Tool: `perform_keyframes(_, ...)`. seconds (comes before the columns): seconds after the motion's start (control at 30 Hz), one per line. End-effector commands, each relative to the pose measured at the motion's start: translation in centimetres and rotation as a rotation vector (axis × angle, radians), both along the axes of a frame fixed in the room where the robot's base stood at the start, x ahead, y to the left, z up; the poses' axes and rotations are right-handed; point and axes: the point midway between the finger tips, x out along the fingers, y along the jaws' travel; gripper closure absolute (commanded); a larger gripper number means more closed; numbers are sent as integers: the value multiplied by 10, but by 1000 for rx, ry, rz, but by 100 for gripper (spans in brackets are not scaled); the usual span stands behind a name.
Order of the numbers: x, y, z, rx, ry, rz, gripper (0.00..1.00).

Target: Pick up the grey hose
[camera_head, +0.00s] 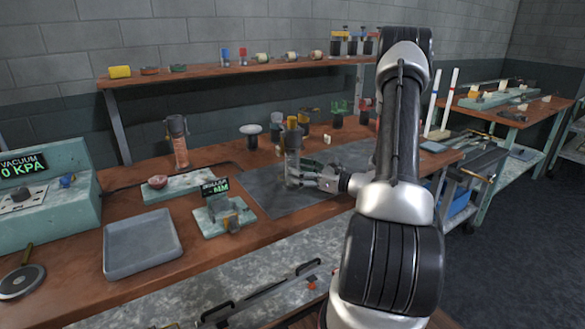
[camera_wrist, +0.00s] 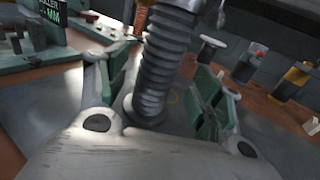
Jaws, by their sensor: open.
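The grey hose (camera_wrist: 166,55) is ribbed and stands upright on a dark mat, with a wider round foot at its lower end in the wrist view. In the head view it is a grey column (camera_head: 292,165) with an orange-yellow top. My gripper (camera_head: 306,176) reaches it from the right, low down. In the wrist view my gripper (camera_wrist: 165,90) is open, with one green-padded finger on each side of the hose. The hose's top is cut off in the wrist view.
The dark mat (camera_head: 262,195) is mostly bare around the hose. A small caliper stand (camera_head: 222,214) and a grey tray (camera_head: 142,245) lie to the left. A white-topped post (camera_head: 251,133) and dark cups (camera_head: 337,115) stand behind. A shelf (camera_head: 215,76) runs along the wall.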

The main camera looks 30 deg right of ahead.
Motion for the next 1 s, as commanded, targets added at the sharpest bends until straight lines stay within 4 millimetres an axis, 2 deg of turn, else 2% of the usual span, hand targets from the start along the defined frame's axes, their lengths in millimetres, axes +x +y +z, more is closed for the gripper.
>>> perform_keyframes(0.2,25,17,-1,-1,1,3,34)
perform_keyframes(0.47,28,18,-1,-1,1,2,34)
perform_keyframes(0.8,27,18,-1,-1,0,2,94)
perform_keyframes(1.0,27,18,0,-1,-1,2,96)
